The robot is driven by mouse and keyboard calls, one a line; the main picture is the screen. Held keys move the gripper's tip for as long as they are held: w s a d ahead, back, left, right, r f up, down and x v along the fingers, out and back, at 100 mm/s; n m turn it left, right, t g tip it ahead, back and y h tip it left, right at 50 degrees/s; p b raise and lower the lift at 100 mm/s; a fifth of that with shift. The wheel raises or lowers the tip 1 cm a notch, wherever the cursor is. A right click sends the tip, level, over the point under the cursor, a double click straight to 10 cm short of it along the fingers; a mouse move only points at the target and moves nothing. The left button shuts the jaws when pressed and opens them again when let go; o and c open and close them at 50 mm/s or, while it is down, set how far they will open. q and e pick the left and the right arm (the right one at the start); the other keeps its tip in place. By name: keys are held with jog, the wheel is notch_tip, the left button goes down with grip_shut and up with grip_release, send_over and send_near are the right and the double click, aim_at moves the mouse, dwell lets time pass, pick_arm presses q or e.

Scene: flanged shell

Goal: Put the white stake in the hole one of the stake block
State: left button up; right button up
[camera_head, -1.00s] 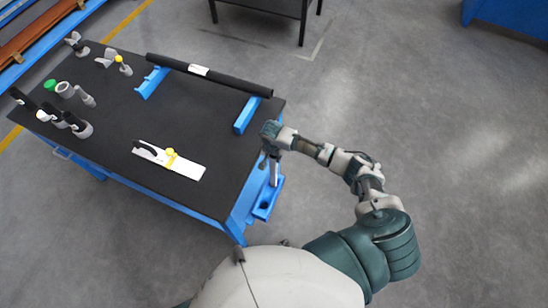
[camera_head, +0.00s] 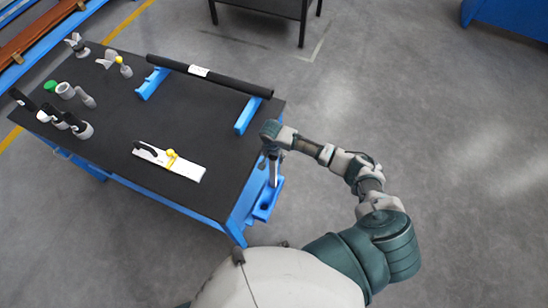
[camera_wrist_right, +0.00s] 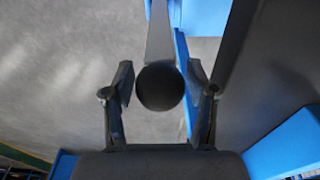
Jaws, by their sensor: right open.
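My right gripper (camera_head: 273,172) is at the right edge of the black table, pointing down beside a blue bracket (camera_head: 266,206) on the table's side. In the right wrist view my right gripper (camera_wrist_right: 160,72) is open. Between its fingers is a dark round end (camera_wrist_right: 159,88), with a pale grey bar (camera_wrist_right: 160,32) running up the picture behind it. I cannot tell whether this is the white stake. No block with holes can be made out for certain. My left gripper is not in view.
The black tabletop (camera_head: 180,110) holds a white plate (camera_head: 185,168) with a yellow part, a long black tube (camera_head: 225,82) on blue supports, and several grey fittings at the left. Open grey floor (camera_head: 430,120) lies to the right.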

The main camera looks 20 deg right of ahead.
jog(key=r, duration=0.9)
jog(key=shift+s+a+r+p, duration=0.35)
jog(key=shift+a+r, duration=0.05)
